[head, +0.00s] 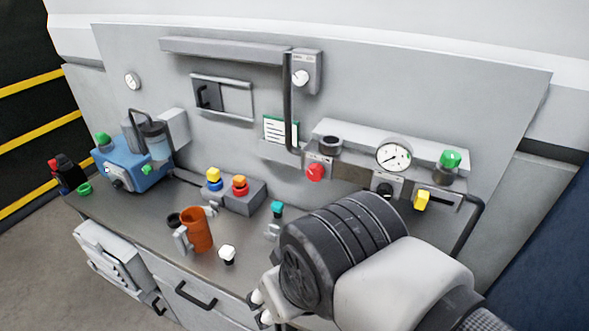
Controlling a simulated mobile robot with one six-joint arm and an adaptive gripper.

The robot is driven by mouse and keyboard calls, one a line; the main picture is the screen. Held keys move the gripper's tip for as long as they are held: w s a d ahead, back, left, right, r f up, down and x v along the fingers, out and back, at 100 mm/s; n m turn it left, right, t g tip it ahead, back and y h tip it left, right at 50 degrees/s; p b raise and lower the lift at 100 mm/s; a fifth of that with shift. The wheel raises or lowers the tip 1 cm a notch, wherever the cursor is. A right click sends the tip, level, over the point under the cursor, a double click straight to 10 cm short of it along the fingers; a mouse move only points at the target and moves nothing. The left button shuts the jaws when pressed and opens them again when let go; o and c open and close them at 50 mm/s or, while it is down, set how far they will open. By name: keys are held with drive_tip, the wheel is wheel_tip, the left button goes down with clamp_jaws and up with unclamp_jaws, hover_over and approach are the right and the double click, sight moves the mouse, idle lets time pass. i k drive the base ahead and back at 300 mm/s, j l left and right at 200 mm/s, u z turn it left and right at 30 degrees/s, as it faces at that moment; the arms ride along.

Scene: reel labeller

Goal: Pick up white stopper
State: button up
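The white stopper (228,251) stands on the grey bench top near its front edge. It has a white top and a dark lower part, and is to the right of the orange mug-like container (199,232). My gripper (261,308) is at the lower middle, right of and nearer than the stopper, and apart from it. Its two pale fingertips show with a gap between them, so it looks open, with nothing seen between them. My wrist and arm hide the rest of the gripper and part of the bench.
A grey block with yellow and red knobs (239,193) and a teal-topped piece (277,210) stand behind the stopper. A blue machine (133,163) is at the left. A gauge (393,155) and a red knob (315,172) are on the back panel. Drawers (195,296) front the bench.

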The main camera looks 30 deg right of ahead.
sight(227, 253)
drive_tip(key=i+j+z, duration=0.35)
drive_tip(key=j+z, duration=0.15)
drive_tip(key=i+j+z, duration=0.15)
drive_tip(key=j+z, duration=0.15)
drive_tip(key=i+j+z, duration=0.1)
drive_tip(key=j+z, duration=0.15)
drive_tip(key=j, duration=0.2)
drive_tip(key=j+z, duration=0.25)
drive_tip(key=i+j, duration=0.05)
drive_tip(key=j, duration=0.05)
